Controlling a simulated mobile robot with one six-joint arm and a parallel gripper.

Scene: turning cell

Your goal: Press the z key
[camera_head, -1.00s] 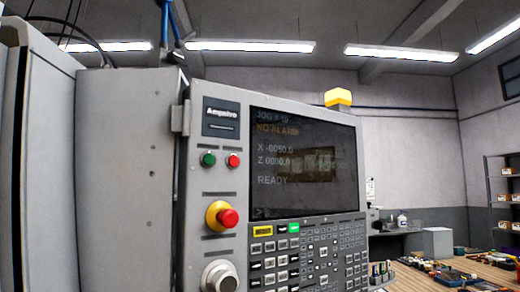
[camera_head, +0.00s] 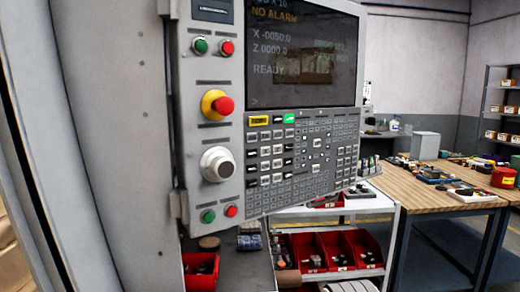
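The machine's control panel (camera_head: 207,125) fills the centre of the head view. Its keypad (camera_head: 305,155) has several rows of small grey and white keys below the screen. The key labels are too small to read, so I cannot tell which one is the z key. The screen (camera_head: 300,50) shows "NO ALARM", "X -0050.0", "Z 0000.0" and "READY". One key in the top row is lit green (camera_head: 289,118), and a yellow key (camera_head: 258,121) is at its left. My gripper is not in view.
A red emergency button (camera_head: 222,106) and a round knob (camera_head: 217,164) sit left of the keypad. Below are red bins (camera_head: 308,252) on a white cart (camera_head: 345,208). A wooden workbench (camera_head: 425,198) with tools stands at the right. The space directly before the panel looks clear.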

